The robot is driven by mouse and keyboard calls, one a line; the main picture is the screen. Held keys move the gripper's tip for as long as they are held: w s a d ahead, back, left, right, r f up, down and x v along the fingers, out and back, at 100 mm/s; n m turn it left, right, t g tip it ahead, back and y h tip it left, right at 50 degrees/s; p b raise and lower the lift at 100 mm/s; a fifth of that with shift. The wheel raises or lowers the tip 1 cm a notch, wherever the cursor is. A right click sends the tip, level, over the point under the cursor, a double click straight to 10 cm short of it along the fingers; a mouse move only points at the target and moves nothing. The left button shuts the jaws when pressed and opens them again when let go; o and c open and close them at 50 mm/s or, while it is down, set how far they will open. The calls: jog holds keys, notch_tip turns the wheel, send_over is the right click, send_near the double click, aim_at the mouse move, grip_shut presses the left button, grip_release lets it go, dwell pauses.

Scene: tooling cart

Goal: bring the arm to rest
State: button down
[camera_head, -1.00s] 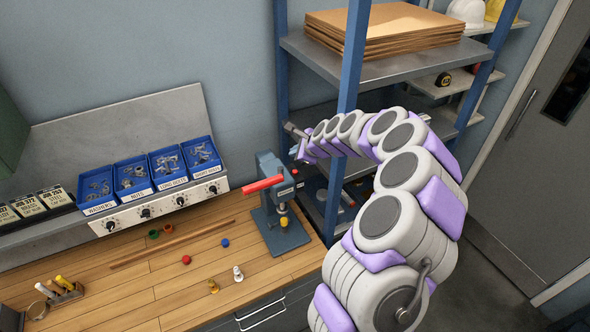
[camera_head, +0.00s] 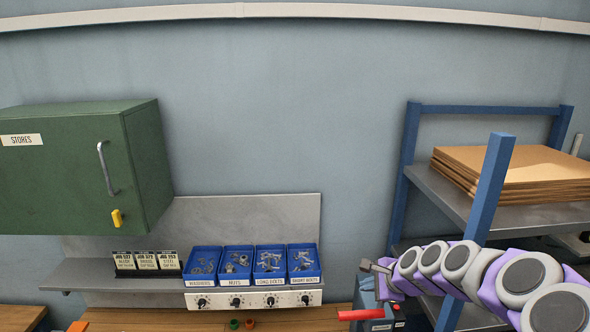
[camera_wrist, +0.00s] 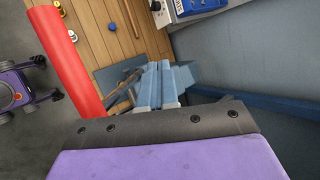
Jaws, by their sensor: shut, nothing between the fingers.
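My arm reaches in from the lower right in the head view, in front of the blue-framed shelf rack (camera_head: 487,190). My gripper (camera_head: 369,267) is at its left end, just above the blue press with the red handle (camera_head: 361,314). Its jaws are shut with nothing held. In the wrist view the red handle (camera_wrist: 65,62) looms large to the left of the jaws, and the wooden bench top (camera_wrist: 112,27) is beyond. Whether my gripper touches the press cannot be told.
Blue bins (camera_head: 238,259) of hardware stand on a ledge left of my gripper. A green stores cabinet (camera_head: 62,176) hangs at the far left. Cardboard sheets (camera_head: 512,172) lie on the rack's upper shelf. The wall above the bins is clear.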

jog(key=s+a+r+n, duration=0.1)
jog(key=s+a, duration=0.1)
jog(key=s+a+r+n+g, duration=0.1)
jog(key=s+a+n, duration=0.1)
jog(key=s+a, duration=0.1)
jog(key=s+a+r+n+g, duration=0.1)
jog(key=s+a, duration=0.1)
jog(key=shift+s+a+r+n+y, duration=0.2)
jog(key=shift+n+y, duration=0.1)
jog(key=shift+n, duration=0.1)
jog(key=s+a+r+n+g+h, duration=0.1)
jog(key=s+a+n, duration=0.15)
jog(key=s, duration=0.35)
jog(key=s+a+n+g, duration=0.2)
jog(key=s+n, duration=0.1)
jog(key=s, duration=0.3)
jog(key=s+d+f+n+g+h, duration=0.15)
jog(key=s+n, duration=0.25)
jog(key=s, duration=0.9)
jog(key=s+d+f+n+g+h, duration=0.1)
jog(key=s+d+n+g+h, duration=0.25)
jog(key=s, duration=0.85)
notch_tip(320, 180, down, 22)
jog(key=t+y+b, duration=0.1)
jog(key=b, duration=2.1)
jog(key=shift+w+a+b, duration=0.2)
jog(key=shift+w+b, duration=0.05)
jog(key=shift+b, duration=0.15)
